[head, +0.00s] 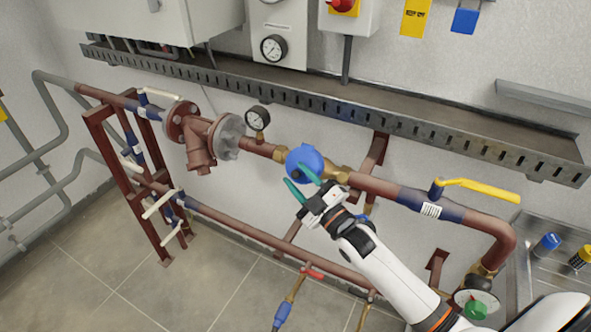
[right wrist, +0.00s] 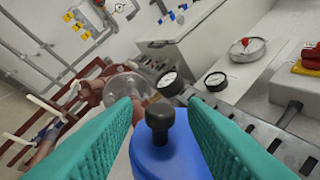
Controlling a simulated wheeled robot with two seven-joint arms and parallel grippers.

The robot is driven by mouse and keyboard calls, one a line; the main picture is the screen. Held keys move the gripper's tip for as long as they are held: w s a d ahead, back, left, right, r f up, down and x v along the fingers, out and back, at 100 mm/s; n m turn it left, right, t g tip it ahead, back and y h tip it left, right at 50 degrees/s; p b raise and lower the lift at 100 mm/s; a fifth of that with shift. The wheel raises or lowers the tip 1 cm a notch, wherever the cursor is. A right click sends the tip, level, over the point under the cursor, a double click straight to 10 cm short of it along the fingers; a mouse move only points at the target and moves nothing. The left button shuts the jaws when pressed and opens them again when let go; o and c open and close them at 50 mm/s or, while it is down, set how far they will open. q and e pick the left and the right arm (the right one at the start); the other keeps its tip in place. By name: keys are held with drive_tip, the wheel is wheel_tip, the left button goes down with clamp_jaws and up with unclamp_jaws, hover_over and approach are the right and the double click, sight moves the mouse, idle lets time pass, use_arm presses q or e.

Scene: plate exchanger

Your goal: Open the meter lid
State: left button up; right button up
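The water meter with its round blue lid (head: 305,160) sits in line on the upper brown pipe in the head view. In the right wrist view the blue lid (right wrist: 165,160) is at the bottom centre, with a black knob (right wrist: 159,122) standing up on it. My right gripper (head: 303,183) is at the near side of the meter, its teal fingers apart. In the right wrist view its fingers (right wrist: 163,120) stand on either side of the knob, with gaps showing. The lid looks closed. My left gripper is not in view.
A pressure gauge (head: 257,118) stands on the pipe left of the meter. A yellow lever valve (head: 480,188) is to the right. A slotted metal tray (head: 400,125) runs along the wall above the pipe. A lower pipe (head: 255,240) runs beneath.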

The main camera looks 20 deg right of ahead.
drive_tip(key=shift+x, duration=0.8)
drive_tip(key=shift+c, duration=0.6)
clamp_jaws()
drive_tip(key=shift+w+r, duration=0.1)
